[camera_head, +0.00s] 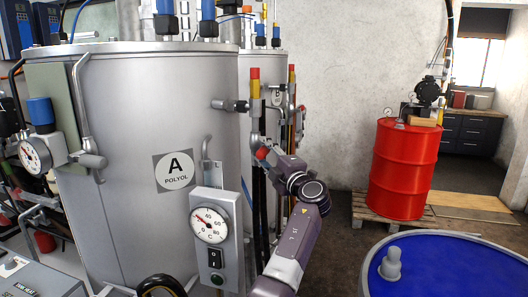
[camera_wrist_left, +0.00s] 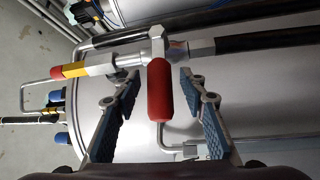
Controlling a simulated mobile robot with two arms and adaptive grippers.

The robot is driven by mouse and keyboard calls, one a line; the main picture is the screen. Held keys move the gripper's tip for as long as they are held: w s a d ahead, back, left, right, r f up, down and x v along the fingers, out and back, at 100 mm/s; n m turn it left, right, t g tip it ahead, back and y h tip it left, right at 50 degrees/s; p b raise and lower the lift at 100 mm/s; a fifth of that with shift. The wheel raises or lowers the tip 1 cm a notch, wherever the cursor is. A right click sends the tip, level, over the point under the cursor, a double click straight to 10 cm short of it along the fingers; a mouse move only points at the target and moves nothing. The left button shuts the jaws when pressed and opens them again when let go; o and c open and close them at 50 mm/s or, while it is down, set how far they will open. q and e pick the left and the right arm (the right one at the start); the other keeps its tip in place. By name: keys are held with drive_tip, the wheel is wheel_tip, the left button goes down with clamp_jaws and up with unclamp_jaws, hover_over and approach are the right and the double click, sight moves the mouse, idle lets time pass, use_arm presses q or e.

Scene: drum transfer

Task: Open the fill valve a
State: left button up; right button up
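The tank A (camera_head: 125,130) is a large grey cylinder with a round "A POLYOL" label. A valve with a red handle (camera_wrist_left: 160,90) sits on a pipe beside the tank; in the head view the handle shows as a small red spot (camera_head: 262,154) by the gripper. My left gripper (camera_wrist_left: 160,79) is open, with one blue-padded finger on each side of the red handle. Gaps show between the handle and both fingers. In the head view the left gripper (camera_head: 267,158) is small and partly hidden by my arm. My right gripper is not in view.
A control box with a dial gauge (camera_head: 209,226) stands in front of the tank, left of my arm. A second tank (camera_head: 262,75) is behind. A red drum (camera_head: 403,170) stands on a pallet, and a blue drum (camera_head: 450,270) is at lower right. Pipes and hoses crowd the valve.

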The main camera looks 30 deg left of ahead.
use_arm(q)
clamp_jaws()
